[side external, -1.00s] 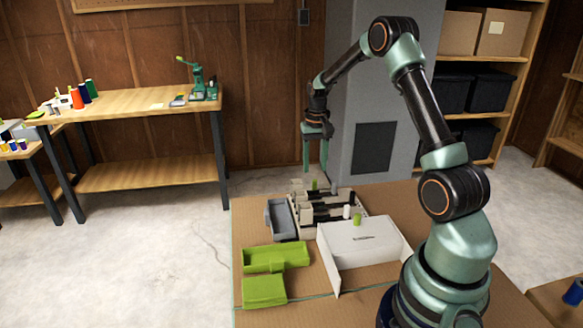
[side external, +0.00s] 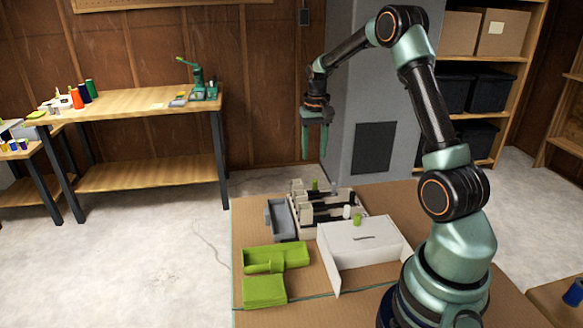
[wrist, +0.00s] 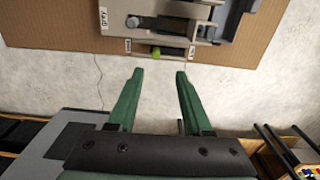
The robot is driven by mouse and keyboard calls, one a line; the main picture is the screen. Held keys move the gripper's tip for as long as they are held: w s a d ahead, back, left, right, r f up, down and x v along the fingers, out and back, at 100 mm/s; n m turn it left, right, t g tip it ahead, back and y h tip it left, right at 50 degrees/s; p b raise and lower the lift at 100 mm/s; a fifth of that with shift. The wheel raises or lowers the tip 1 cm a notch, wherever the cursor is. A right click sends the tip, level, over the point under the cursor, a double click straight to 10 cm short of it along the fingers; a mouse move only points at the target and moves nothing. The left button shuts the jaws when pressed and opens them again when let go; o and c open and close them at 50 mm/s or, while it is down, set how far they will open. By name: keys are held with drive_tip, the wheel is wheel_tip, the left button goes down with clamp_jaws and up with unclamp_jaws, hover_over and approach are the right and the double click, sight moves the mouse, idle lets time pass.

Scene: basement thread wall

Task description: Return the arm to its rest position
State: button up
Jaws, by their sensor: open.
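My gripper (side external: 315,145) is in the air above the far end of the cardboard-topped table (side external: 315,292) in the side view, apart from everything there. In the wrist view my gripper (wrist: 154,75) points its two green fingers toward the table edge. The fingers are spread, with only pale floor between them. My arm is raised and bent, with its elbow high at the upper right.
A pale rack with black parts (side external: 330,208), a grey tray (side external: 280,219), a white box (side external: 362,245) and green trays (side external: 275,258) stand on the table. A grey column (side external: 390,90) rises behind. A workbench (side external: 130,98) stands left.

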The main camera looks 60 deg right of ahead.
drive_tip(key=s+a+r+n+t, duration=0.25)
drive_tip(key=a+r, duration=0.35)
drive_tip(key=a, duration=0.4)
drive_tip(key=s+a+r+n+t, duration=0.1)
drive_tip(key=s+a+r+n, duration=0.3)
drive_tip(key=a+r, duration=0.45)
drive_tip(key=s+a+f+n+t, duration=0.2)
drive_tip(key=s+a, duration=0.3)
drive_tip(key=a, duration=0.2)
drive_tip(key=shift+a+f, duration=0.15)
drive_tip(key=shift+a, duration=0.2)
